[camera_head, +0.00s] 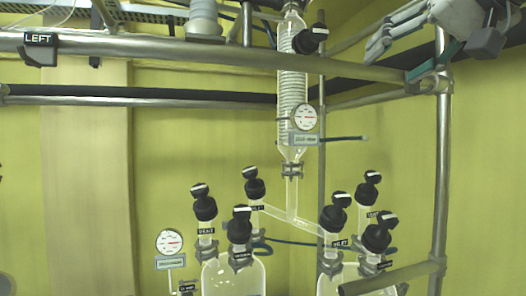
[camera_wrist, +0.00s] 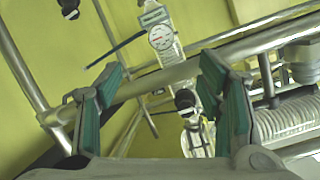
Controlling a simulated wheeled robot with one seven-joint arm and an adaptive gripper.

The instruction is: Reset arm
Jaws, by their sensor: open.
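My gripper (camera_wrist: 160,105) shows in the wrist view with its two green-padded fingers spread wide apart and nothing between them. Behind the gap lie a metal rail, a round gauge and a black valve knob, all apart from the fingers. In the head view part of my arm and gripper (camera_head: 462,58) reaches in at the top right, beside the upper rail and the right upright post. The fingertips are hard to make out there.
A metal rail (camera_head: 190,50) with a LEFT label crosses the top. A glass condenser (camera_head: 292,75) with a gauge (camera_head: 305,117) hangs at centre. Two glass reactors (camera_head: 232,277) (camera_head: 330,284) with several black valve knobs stand below. An upright post (camera_head: 441,170) stands at right.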

